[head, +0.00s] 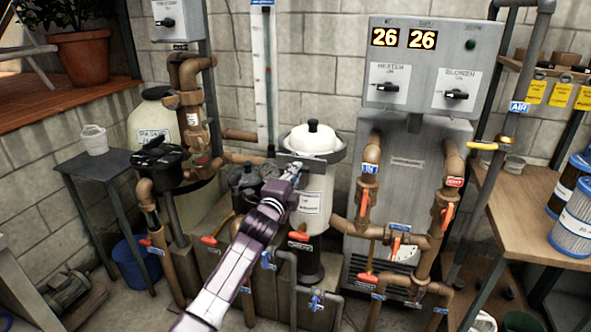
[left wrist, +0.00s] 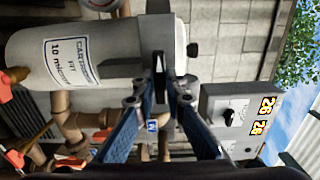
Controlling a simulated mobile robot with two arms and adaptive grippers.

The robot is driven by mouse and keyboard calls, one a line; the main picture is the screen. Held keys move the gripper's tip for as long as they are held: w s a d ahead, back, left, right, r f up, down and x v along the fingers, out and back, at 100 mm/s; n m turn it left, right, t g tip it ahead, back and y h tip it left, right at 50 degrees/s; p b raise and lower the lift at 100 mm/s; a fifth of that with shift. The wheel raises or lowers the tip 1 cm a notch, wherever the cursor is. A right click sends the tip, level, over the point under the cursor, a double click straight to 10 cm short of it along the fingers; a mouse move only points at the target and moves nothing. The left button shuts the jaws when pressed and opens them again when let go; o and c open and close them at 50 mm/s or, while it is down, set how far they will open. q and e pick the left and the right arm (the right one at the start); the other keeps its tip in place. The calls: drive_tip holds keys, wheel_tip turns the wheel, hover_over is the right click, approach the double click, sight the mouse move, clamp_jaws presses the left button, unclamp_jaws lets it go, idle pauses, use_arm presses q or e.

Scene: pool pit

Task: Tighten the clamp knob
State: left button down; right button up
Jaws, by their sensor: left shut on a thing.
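The filter canister (head: 313,205) stands upright with a white domed lid (head: 312,139) and a dark clamp band (head: 337,157) around its top. My left gripper (head: 294,169) is at the front of this band, reaching up from below. In the left wrist view the canister (left wrist: 85,55) lies sideways with its printed label. My left gripper's blue fingers (left wrist: 172,85) come together at the band, shut on the clamp knob. My right gripper is not in view.
A grey heater cabinet (head: 408,170) with a control box (head: 432,62) stands to the right. Copper pipes with red valve handles (head: 365,200) run close around the canister. A dark pump (head: 255,178) sits left of it. A wooden bench (head: 530,215) is at far right.

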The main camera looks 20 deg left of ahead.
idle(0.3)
use_arm(q)
drive_tip(key=m+p, duration=0.6)
drive_tip(key=m, duration=1.2)
drive_tip(key=shift+f+m, duration=0.15)
drive_tip(key=shift+m, duration=0.15)
drive_tip(key=c, duration=1.9)
unclamp_jaws()
drive_tip(key=shift+s+a+p, duration=0.15)
drive_tip(key=shift+s+p, duration=1.85)
drive_tip(key=shift+s, duration=1.5)
